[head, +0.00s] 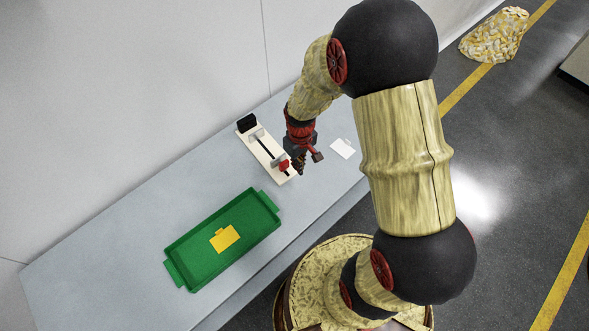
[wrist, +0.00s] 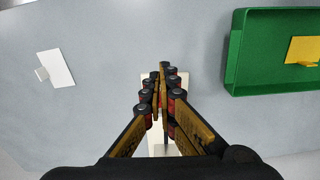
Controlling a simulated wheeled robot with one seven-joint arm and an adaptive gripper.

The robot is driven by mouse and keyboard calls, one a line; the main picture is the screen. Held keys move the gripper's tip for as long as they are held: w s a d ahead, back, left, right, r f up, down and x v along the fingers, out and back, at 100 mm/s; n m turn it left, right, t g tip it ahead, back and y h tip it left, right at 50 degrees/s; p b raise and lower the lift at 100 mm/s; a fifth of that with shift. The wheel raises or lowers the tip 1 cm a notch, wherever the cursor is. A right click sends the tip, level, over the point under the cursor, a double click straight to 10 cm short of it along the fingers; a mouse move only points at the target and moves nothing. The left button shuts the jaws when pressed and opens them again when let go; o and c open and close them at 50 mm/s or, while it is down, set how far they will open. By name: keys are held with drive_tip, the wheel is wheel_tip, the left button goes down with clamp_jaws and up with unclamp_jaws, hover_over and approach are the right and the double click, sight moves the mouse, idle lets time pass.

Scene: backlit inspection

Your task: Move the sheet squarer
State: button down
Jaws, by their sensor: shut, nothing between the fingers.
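A long cream board (head: 254,142) lies on the bench and looks like the sheet squarer. It has a dark lengthwise slot, a black block (head: 246,122) at its far end, grey crosspieces and a red part (head: 284,165) near its close end. My gripper (head: 299,168) is at this close end, beside the red part in the head view; I cannot tell whether they touch. In the wrist view my gripper (wrist: 163,68) has its fingertips together with nothing between them. The board (wrist: 148,79) shows behind the fingers there and is mostly hidden by them.
A green tray (head: 180,255) with a yellow tabbed plate (head: 225,238) in it stands on the grey bench (head: 75,275), left of the board. A white tabbed card (head: 343,148) lies to the board's right. A wall runs along the bench's back. Bare bench lies between these things.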

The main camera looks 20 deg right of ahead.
sight(277, 155)
wheel_tip(277, 155, down, 10)
drive_tip(key=shift+s+a+r+b, duration=0.1)
drive_tip(key=shift+r+b, duration=0.15)
drive_tip(key=shift+b, duration=0.9)
drive_tip(key=w, duration=0.3)
drive_tip(key=shift+w+a+b, duration=0.1)
drive_tip(key=shift+a+b, duration=0.2)
drive_tip(key=shift+a, duration=0.1)
drive_tip(key=shift+w+a+r, duration=0.1)
drive_tip(key=shift+w, duration=0.3)
drive_tip(key=w, duration=0.3)
drive_tip(key=w+a, duration=0.1)
drive_tip(key=w, duration=0.2)
drive_tip(key=w+a, duration=0.1)
drive_tip(key=w, duration=0.2)
drive_tip(key=shift+a, duration=0.1)
drive_tip(key=shift+s, duration=0.1)
